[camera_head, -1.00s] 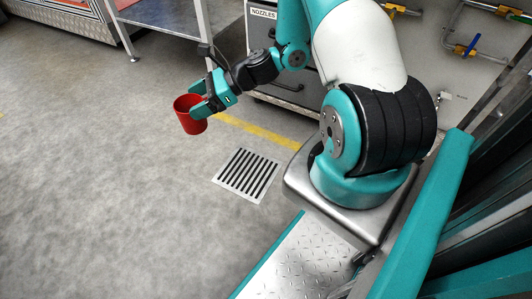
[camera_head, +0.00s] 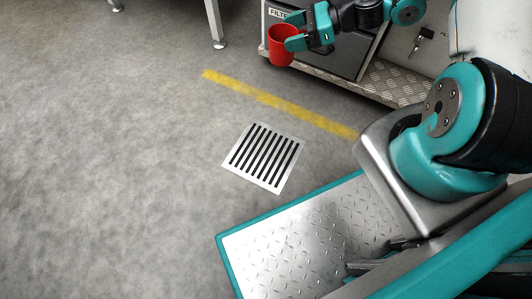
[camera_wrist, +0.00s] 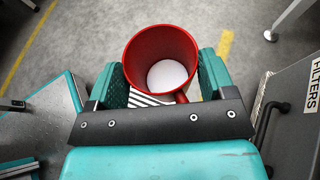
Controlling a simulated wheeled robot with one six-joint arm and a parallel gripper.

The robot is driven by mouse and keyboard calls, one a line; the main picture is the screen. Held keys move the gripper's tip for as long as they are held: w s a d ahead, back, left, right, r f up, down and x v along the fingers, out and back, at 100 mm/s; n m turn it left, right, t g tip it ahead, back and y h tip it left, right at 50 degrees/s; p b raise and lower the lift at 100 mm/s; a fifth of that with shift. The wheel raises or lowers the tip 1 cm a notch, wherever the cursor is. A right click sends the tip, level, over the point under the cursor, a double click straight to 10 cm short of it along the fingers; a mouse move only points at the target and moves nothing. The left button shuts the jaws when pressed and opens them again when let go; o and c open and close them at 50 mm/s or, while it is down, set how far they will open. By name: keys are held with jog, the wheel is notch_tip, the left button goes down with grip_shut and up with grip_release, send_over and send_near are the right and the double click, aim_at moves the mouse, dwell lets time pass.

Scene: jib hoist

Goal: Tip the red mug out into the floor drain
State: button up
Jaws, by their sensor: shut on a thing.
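The red mug (camera_head: 281,46) is upright between the fingers of my gripper (camera_head: 292,33), at the top of the head view. My gripper is shut on the mug; the wrist view shows a teal finger on each side of the mug (camera_wrist: 162,62) and its handle toward the palm. A pale white surface shows inside the mug; I cannot tell what it is. The floor drain (camera_head: 263,158), a light square plate with dark slots, lies in the middle of the head view. The mug is above and beyond it in the picture. Part of the drain grate (camera_wrist: 150,98) shows under the mug in the wrist view.
A yellow floor line (camera_head: 280,104) runs beyond the drain. A grey cabinet labelled FILTERS (camera_wrist: 300,105) stands close by the mug. A metal table leg (camera_head: 215,22) is at the top. Open grey floor lies left of the drain.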

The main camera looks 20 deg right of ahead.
notch_tip(320, 180, down, 33)
jog(key=n+g+b, duration=0.8)
jog(key=g+b, duration=0.1)
jog(key=b, duration=1.3)
jog(key=shift+w+d+y, duration=0.15)
jog(key=shift+d+y, duration=0.25)
jog(key=shift+d, duration=0.05)
jog(key=shift+a, duration=0.1)
